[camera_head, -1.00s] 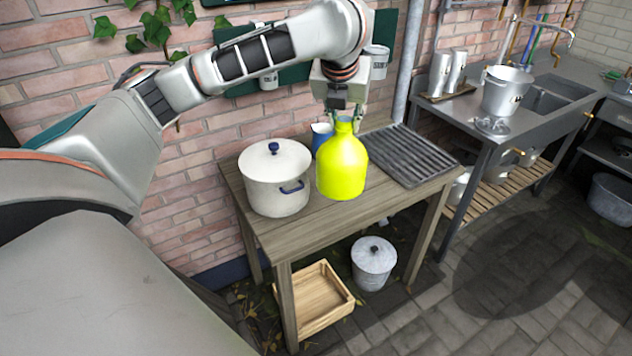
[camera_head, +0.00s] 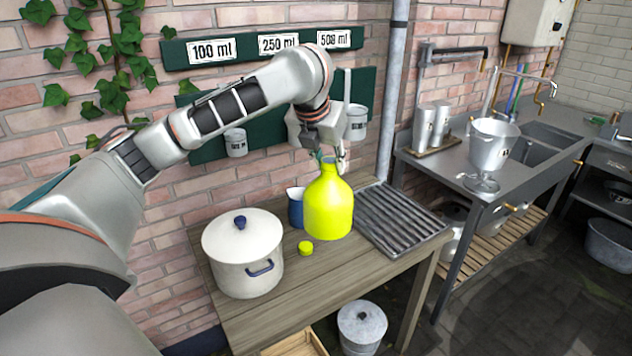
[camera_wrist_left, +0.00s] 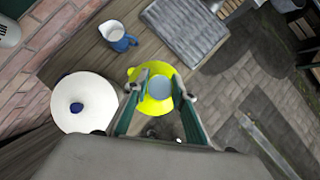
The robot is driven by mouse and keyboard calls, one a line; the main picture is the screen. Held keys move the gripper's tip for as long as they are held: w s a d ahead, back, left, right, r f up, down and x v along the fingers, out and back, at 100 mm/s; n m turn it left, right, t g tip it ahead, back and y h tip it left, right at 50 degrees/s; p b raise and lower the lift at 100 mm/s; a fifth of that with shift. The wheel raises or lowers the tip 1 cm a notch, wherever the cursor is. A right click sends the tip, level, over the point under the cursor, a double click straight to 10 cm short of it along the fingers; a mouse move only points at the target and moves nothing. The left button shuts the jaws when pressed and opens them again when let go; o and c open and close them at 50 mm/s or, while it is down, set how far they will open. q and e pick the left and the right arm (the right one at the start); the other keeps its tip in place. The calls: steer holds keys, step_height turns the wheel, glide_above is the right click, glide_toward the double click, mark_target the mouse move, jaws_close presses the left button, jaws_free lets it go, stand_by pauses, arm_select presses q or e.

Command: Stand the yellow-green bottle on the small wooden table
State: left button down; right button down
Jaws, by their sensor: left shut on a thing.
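The yellow-green bottle (camera_head: 328,205) is upright over the middle of the small wooden table (camera_head: 310,290). My left gripper (camera_head: 332,157) is above it, shut on its neck. I cannot tell whether the bottle's base touches the tabletop or hangs just above it. In the left wrist view the bottle (camera_wrist_left: 158,105) shows from above between the two fingers (camera_wrist_left: 160,80). My right gripper is not in view.
A blue jug (camera_head: 296,207) is close behind the bottle. A ribbed grey rack (camera_head: 398,218) covers the table's right. The front tabletop is clear.

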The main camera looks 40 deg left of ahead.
mark_target(328, 222)
arm_select(q)
step_height(328, 222, down, 17)
steer(key=shift+w+a+f, duration=0.1)
stand_by(0.6)
steer(key=c, duration=1.7)
jaws_free()
steer(key=shift+f, duration=0.15)
steer(key=shift+s, duration=0.2)
